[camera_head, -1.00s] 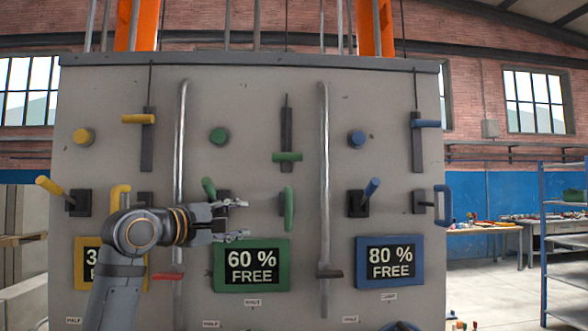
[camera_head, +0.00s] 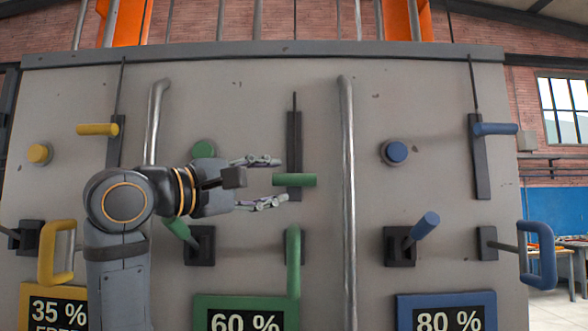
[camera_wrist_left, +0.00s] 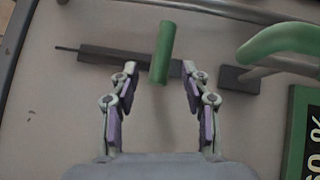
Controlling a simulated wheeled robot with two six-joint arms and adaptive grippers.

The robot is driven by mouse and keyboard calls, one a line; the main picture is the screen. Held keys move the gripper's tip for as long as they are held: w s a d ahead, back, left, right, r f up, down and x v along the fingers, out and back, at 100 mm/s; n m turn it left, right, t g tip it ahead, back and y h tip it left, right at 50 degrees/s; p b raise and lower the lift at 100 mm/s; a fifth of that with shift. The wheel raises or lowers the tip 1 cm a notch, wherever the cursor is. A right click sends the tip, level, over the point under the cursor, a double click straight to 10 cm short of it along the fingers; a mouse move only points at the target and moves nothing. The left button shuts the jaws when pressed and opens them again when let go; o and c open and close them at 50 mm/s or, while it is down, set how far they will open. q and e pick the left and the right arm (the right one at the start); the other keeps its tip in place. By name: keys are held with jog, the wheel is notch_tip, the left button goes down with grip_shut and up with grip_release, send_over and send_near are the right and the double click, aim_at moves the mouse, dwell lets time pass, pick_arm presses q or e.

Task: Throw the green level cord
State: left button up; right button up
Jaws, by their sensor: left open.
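The green level cord is a short green bar handle (camera_head: 295,180) lying across a dark upright slot (camera_head: 295,130) in the grey panel, with a thin cord above it. My left gripper (camera_head: 278,180) is open just left of the bar, one finger above its height and one below. In the left wrist view the green bar (camera_wrist_left: 161,52) stands between the tips of the open fingers (camera_wrist_left: 160,68). I cannot tell whether its near end is inside the jaws. The fingers are not closed on it. My right gripper is out of view.
A green loop handle (camera_head: 293,262) and a green lever (camera_head: 177,230) are below my left gripper. A green knob (camera_head: 204,148) is partly behind it. Vertical pipes (camera_head: 348,200) flank the green column; yellow (camera_head: 97,130) and blue (camera_head: 495,129) bars are farther off.

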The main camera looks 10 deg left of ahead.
aim_at(294, 180)
pick_arm(q)
jog(key=p+x, duration=0.2)
jog(key=x, duration=0.4)
jog(key=shift+w+d, duration=0.1)
jog(key=shift+w, duration=0.15)
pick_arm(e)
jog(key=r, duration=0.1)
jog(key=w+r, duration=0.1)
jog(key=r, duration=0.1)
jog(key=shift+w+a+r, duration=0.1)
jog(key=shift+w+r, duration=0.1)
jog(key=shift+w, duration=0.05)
pick_arm(q)
jog(key=shift+f, duration=0.1)
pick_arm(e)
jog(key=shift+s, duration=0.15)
pick_arm(q)
jog(key=shift+w, duration=0.1)
grip_shut()
